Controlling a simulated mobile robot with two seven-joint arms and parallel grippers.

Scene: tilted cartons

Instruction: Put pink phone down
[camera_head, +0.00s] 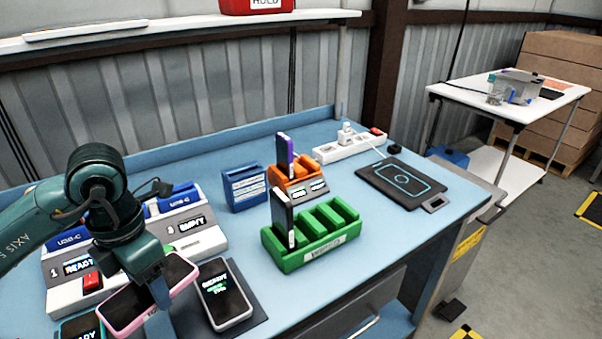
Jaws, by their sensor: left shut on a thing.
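The pink phone (128,309) is at the lower left of the head view, tilted, with a dark screen facing up. My left gripper (158,284) is shut on its edge and covers part of it. The phone overlaps the front of the grey charging station marked 1 in the picture; I cannot tell whether it touches anything below. My right gripper is not in view.
A white phone (224,295) lies on a dark mat just right. Charging stations (190,237) stand behind. A green rack (312,237) holds one dark phone; an orange rack (296,178) holds a purple one. A black pad (403,182) lies at right. Blue table is clear between.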

